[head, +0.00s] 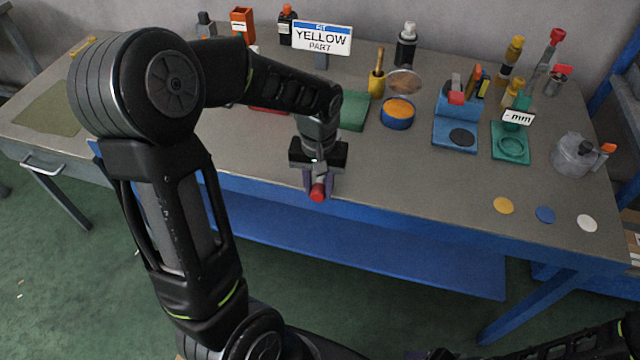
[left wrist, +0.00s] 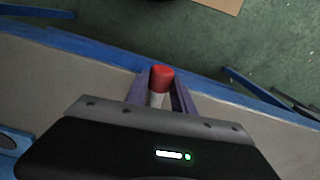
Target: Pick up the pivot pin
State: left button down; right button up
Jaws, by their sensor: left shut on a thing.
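My left gripper (head: 318,180) is over the front edge of the workbench in the head view. Its purple fingers are shut on a small pin with a red end (head: 318,192), which I take to be the pivot pin. In the left wrist view the red end of the pin (left wrist: 162,76) sticks out past the fingertips, and a pale shaft shows between them. The rest of the shaft is hidden by the fingers. The pin appears held above the bench. My right gripper is not in view.
The grey workbench (head: 400,185) has a blue front edge. Yellow (head: 503,205), blue (head: 545,214) and white (head: 587,223) discs lie at right. The bench's front middle is clear.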

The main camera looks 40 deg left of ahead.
aim_at(319, 186)
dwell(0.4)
pick_arm(q)
notch_tip(319, 186, up, 10)
jog(key=shift+b, duration=0.35)
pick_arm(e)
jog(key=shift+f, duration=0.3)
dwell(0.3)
